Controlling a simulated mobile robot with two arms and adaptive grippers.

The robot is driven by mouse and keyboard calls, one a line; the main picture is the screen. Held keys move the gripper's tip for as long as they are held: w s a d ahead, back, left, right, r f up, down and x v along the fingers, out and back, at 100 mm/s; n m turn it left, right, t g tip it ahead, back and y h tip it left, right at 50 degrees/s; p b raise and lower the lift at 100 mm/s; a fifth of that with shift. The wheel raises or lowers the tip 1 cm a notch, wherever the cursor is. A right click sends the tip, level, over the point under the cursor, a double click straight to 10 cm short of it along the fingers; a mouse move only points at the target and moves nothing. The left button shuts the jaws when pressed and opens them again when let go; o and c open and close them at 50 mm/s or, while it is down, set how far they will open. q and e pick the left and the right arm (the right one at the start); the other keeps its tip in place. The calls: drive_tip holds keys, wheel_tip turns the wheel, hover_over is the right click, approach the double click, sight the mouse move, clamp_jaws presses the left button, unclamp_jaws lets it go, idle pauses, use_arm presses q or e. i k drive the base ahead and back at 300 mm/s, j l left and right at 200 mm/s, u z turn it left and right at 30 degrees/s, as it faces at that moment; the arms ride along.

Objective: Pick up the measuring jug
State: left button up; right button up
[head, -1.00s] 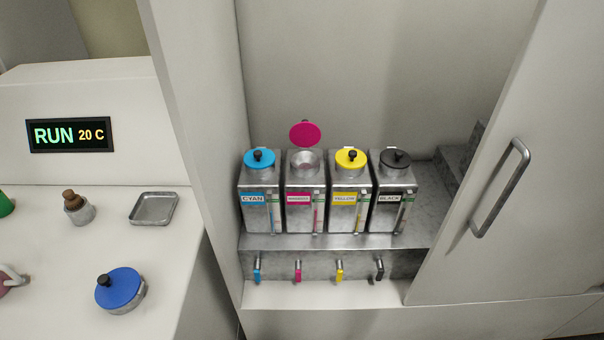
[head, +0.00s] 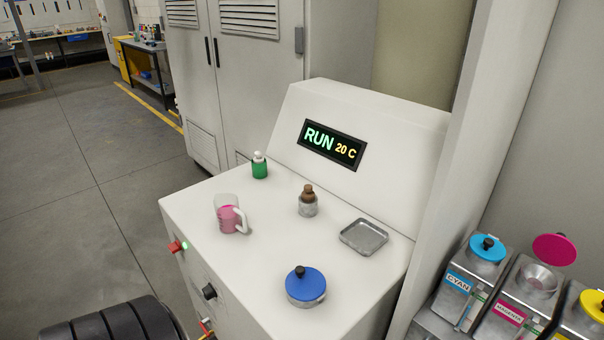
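The measuring jug (head: 228,216) is a clear cup with a white handle on its right side and pink liquid in it. It stands upright on the left part of the white machine top (head: 262,245). Neither of my grippers shows in the head view, so I cannot see whether they are open or shut.
Near the jug stand a green bottle (head: 260,168), a brown-topped metal container (head: 308,204), a metal tray (head: 364,237) and a blue-lidded tin (head: 305,287). A RUN 20 C display (head: 333,145) is behind. Ink tanks, including cyan (head: 468,284), stand at right; the magenta lid is open.

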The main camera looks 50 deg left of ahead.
sight(228, 214)
drive_tip(key=u, duration=1.95)
drive_tip(key=z, duration=1.95)
drive_tip(key=u, duration=1.8)
